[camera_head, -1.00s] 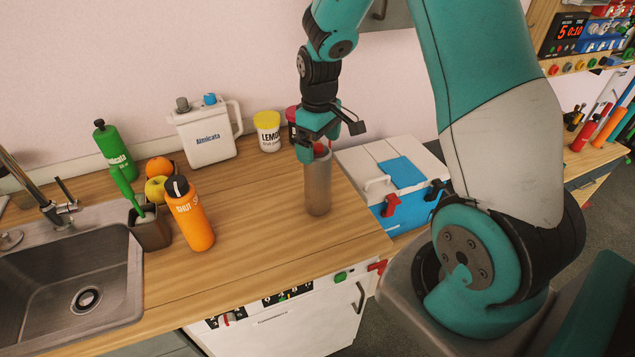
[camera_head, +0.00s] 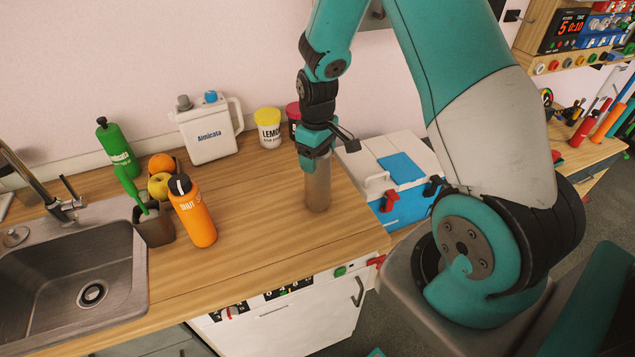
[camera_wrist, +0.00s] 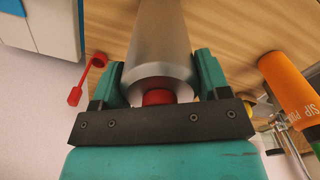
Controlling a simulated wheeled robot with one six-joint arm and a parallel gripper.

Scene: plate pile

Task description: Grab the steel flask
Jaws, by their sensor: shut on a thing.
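The steel flask (camera_head: 317,190) stands upright on the wooden counter, near its right end. My gripper (camera_head: 315,160) is around the flask's upper part from above and shut on it. In the wrist view the grey flask body (camera_wrist: 161,45) and its red cap lie between the two teal fingers of my gripper (camera_wrist: 160,80), with a finger against each side. The flask's base appears to rest on the counter. Its top is hidden by my gripper in the head view.
An orange bottle (camera_head: 194,215), a dark holder with a brush (camera_head: 154,228), fruit (camera_head: 160,186) and a green bottle (camera_head: 118,150) stand left, by the sink (camera_head: 70,285). A white jug (camera_head: 208,135) and lidded tubs (camera_head: 268,130) stand behind. A blue-white cooler (camera_head: 410,205) is close right.

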